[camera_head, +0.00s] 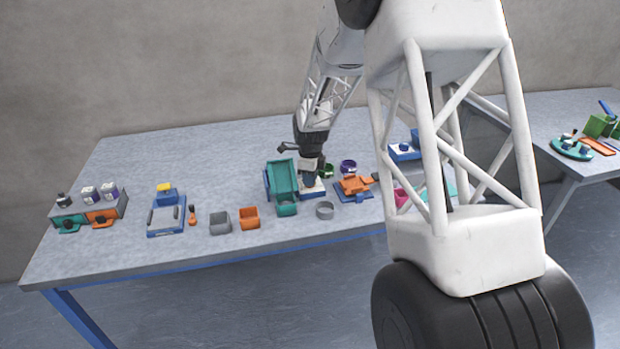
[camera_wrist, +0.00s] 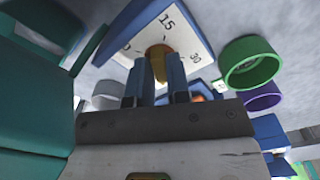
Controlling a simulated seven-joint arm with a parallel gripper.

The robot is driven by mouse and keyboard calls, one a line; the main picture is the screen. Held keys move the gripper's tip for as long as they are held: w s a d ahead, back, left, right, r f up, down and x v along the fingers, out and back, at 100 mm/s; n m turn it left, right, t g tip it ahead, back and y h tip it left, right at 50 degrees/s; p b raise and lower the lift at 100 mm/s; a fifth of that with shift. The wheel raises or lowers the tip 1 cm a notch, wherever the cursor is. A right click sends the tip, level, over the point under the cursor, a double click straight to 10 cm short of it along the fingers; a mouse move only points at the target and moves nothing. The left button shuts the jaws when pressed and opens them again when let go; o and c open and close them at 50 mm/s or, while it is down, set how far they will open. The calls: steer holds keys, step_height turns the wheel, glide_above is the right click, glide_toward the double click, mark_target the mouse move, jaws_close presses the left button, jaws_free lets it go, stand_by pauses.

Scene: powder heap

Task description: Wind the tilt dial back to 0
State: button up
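The tilt dial has a white face (camera_wrist: 190,30) with "15" and "30" legible in the wrist view; a smaller mark to the left of the knob is hard to read. Its yellow-orange knob (camera_wrist: 158,58) sits between the two blue fingers of my gripper (camera_wrist: 157,72), which appear closed against its sides. Which mark the knob points to is hidden by the fingers. In the head view my gripper (camera_head: 309,180) is down over the dial's white plate (camera_head: 314,194). A teal tilting tray (camera_head: 284,176) stands just left of the dial.
A green cup (camera_wrist: 249,63) and a purple cup (camera_wrist: 263,97) stand close to the dial. A teal cup (camera_head: 287,209), a grey ring (camera_head: 324,210) and an orange item (camera_head: 355,185) are nearby. Grey and orange cups stand further left. The back left of the table (camera_head: 190,150) is clear.

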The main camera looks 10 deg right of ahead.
jaws_close()
steer(key=shift+n, duration=0.3)
steer(key=shift+n, duration=1.3)
steer(key=shift+o, duration=2.3)
jaws_free()
